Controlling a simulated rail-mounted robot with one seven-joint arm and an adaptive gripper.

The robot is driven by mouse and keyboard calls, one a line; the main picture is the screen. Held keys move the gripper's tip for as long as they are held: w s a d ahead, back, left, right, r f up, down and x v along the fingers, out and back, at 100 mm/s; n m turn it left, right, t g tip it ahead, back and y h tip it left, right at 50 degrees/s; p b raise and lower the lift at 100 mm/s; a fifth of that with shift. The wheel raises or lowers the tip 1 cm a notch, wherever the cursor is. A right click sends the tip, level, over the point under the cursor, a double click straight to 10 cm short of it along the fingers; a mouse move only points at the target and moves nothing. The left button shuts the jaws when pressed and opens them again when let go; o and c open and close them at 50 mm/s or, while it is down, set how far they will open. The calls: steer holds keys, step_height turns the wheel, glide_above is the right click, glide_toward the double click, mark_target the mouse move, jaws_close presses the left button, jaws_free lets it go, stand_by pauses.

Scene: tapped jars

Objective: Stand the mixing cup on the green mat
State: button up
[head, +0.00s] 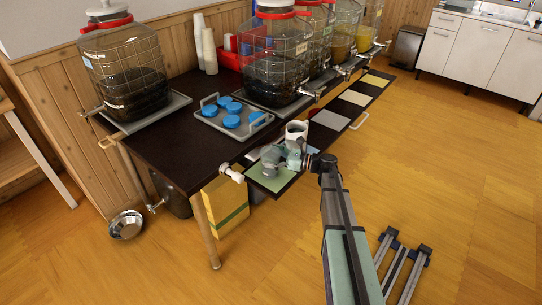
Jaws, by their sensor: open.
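The green mat (264,183) lies at the near left end of the same shelf, partly covered in view by my gripper. My gripper (271,160) is open, over or just above the green mat, in front of and to the left of the cup. Its fingertips are small and hard to make out, and I cannot tell whether it touches anything.
The shelf carries grey (331,120), pale (356,98) and yellow mats further back. Large tapped jars (275,65) stand on the dark table (165,143), with a grey tray (207,121) of blue lids. A white tap-like piece (232,174) juts out left of the green mat.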

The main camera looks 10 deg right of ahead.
steer(key=shift+d, duration=0.15)
steer(key=p+v, duration=0.2)
steer(key=v, duration=0.5)
steer(key=shift+s+d, duration=0.25)
steer(key=shift+d, duration=0.1)
stand_by(1.5)
steer(key=v, duration=1.2)
stand_by(0.3)
